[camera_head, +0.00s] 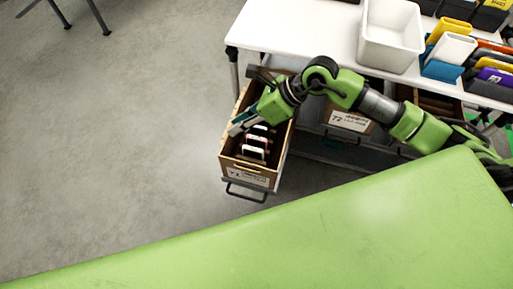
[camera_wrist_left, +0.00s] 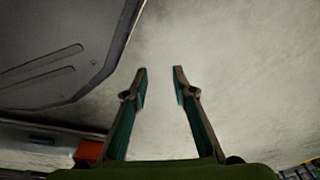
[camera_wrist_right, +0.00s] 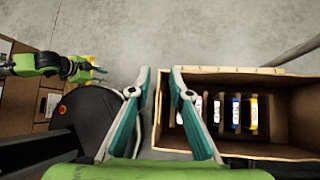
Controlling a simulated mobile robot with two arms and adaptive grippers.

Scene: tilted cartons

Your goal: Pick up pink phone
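A brown carton (camera_head: 247,176) labelled 71 sits in the pulled-out drawer and holds several phones in a row. A phone with a pinkish edge (camera_head: 257,139) stands among them, and slim phones also show in the right wrist view, one pale and pinkish (camera_wrist_right: 197,109), one blue (camera_wrist_right: 235,112) and one yellow (camera_wrist_right: 252,113). I cannot tell surely which is the pink phone. My right gripper (camera_head: 239,124) is over the carton's left side, open and empty, and also shows in the right wrist view (camera_wrist_right: 160,82). My left gripper (camera_wrist_left: 160,82) is open and empty above the floor.
The drawer handle (camera_head: 246,192) sticks out in front. Carton 72 (camera_head: 350,121) stands to the right, under the white table (camera_head: 290,25). A white bin (camera_head: 390,38) and several coloured items stand on the table.

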